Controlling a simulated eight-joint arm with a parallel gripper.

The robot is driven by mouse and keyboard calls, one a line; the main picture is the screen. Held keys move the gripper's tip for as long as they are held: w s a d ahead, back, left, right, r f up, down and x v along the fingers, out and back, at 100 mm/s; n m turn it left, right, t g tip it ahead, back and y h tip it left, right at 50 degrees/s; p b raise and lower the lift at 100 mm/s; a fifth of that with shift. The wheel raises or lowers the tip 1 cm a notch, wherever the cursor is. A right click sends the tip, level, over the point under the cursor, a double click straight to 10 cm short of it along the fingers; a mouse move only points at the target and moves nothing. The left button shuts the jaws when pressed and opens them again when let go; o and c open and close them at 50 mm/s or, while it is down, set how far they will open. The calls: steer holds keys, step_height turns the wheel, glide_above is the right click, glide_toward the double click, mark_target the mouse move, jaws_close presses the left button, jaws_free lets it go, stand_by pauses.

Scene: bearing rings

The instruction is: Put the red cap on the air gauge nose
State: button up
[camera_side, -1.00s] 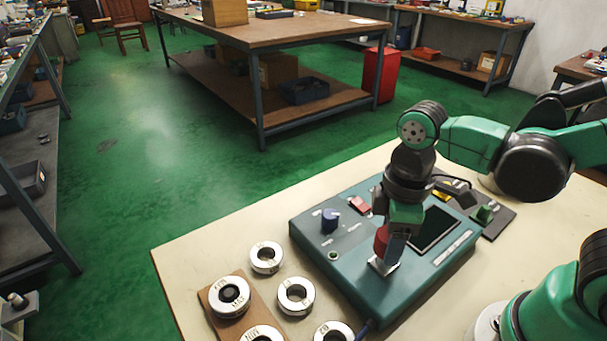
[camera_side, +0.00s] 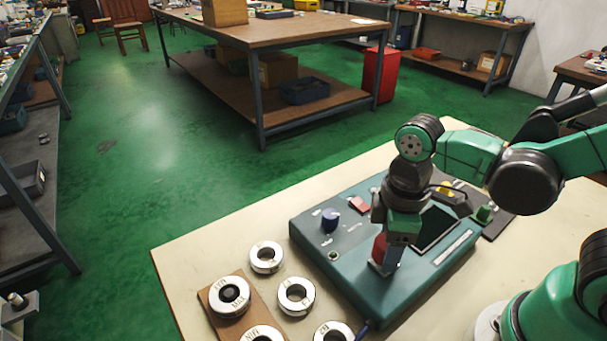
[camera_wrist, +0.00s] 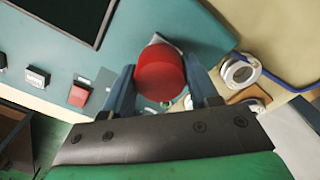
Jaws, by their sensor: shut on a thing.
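My gripper (camera_side: 385,262) is shut on the red cap (camera_side: 379,247), just over the teal gauge box (camera_side: 352,287). In the wrist view the round red cap (camera_wrist: 160,74) sits between the two blue-grey fingers of my gripper (camera_wrist: 160,82). A small pale part (camera_wrist: 158,40) shows just behind the cap, over the teal box. I cannot tell whether it is the air gauge nose; the cap and fingers hide most of that spot. I also cannot tell whether the cap touches anything below it.
The box carries a blue knob (camera_side: 330,220), a red button (camera_side: 359,205) and a dark screen (camera_side: 436,228). Several steel rings, one of them a ring (camera_side: 266,257) near the box, lie to its left, some on a brown board (camera_side: 255,307).

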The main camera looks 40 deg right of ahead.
steer(key=shift+f, duration=0.7)
stand_by(0.6)
steer(key=o, duration=1.3)
steer(key=shift+r, duration=3.75)
steer(key=shift+w, duration=0.1)
steer(key=w+d+r+m+t, duration=0.1)
steer(key=w+d+m+t, duration=0.3)
steer(key=m+t, duration=0.3)
steer(key=shift+w+d+m, duration=0.15)
steer(key=shift+w+m, duration=0.3)
steer(key=shift+m, duration=0.45)
